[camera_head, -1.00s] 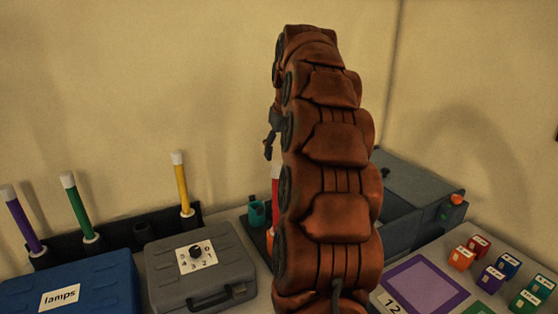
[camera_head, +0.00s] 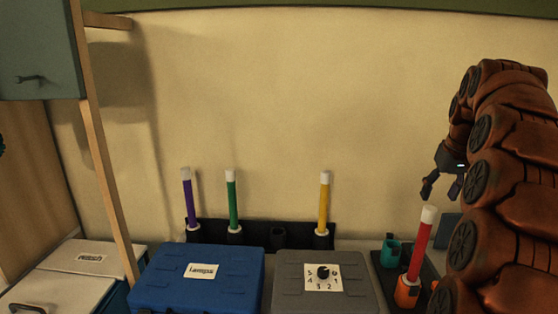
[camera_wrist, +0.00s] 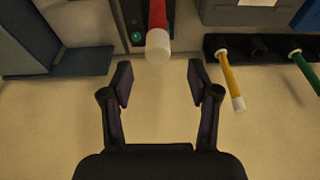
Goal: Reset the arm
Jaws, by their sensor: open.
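My arm, in orange-brown padded covers, rises at the right of the head view. My gripper (camera_head: 441,187) hangs from its end near the back wall, up and to the right of the red stick (camera_head: 420,245). In the wrist view my gripper (camera_wrist: 160,85) has its two dark fingers spread wide with nothing between them. The red stick with its white tip (camera_wrist: 158,46) shows just beyond the fingertips, apart from them. The red stick stands upright in an orange holder (camera_head: 407,291).
A teal cup (camera_head: 391,252) stands beside the red stick. Purple (camera_head: 189,200), green (camera_head: 232,202) and yellow (camera_head: 323,204) sticks stand in a black rack (camera_head: 262,233). A blue case (camera_head: 199,284) and a grey dial case (camera_head: 303,289) lie in front. The wall above is clear.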

